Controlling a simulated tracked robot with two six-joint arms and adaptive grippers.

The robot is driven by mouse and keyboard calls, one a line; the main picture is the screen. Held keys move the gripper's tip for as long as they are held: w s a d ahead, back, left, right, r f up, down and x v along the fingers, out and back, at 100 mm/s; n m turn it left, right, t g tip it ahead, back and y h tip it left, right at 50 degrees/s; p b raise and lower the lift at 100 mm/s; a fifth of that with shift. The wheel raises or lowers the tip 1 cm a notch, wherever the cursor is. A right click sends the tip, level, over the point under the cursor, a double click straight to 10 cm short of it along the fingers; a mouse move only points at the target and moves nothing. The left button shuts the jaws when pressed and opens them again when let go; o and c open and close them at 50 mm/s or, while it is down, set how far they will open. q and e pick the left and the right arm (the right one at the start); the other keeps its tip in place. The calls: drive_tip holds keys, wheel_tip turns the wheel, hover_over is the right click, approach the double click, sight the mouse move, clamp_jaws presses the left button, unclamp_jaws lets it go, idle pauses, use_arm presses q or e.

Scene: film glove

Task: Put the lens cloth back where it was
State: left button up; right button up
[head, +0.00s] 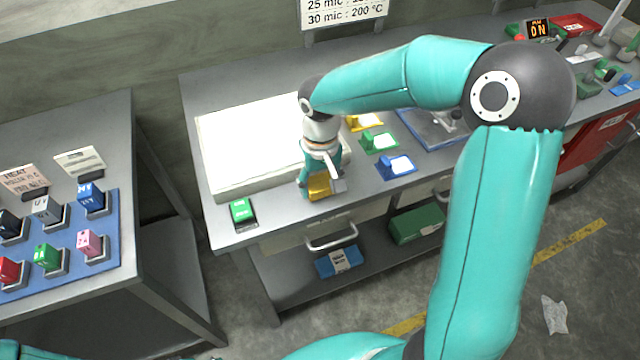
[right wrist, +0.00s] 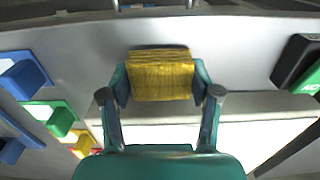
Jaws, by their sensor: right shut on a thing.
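A gold, ribbed, folded-looking piece, which I take to be the lens cloth (head: 319,187), is at the front edge of the grey bench. My right gripper (head: 322,178) points down over it. In the right wrist view the lens cloth (right wrist: 160,76) sits between the two teal fingers of my right gripper (right wrist: 163,95), which touch its sides. A dark strip shows just behind the cloth there. I cannot tell whether the cloth touches the bench top. My left gripper is out of view.
A white slab (head: 245,150) lies beside the gripper. A green-topped switch (head: 241,212) stands at the bench's left front corner. Yellow, green (head: 379,141) and blue (head: 396,167) holders are to the right. A side table (head: 105,130) holds several coloured blocks. A crumpled whitish piece (head: 555,314) lies on the floor.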

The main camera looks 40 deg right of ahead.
sight(320, 183)
drive_tip(key=shift+f, duration=0.6)
drive_tip(key=o, duration=1.1)
wheel_tip(320, 183, up, 12)
drive_tip(key=shift+r, duration=0.1)
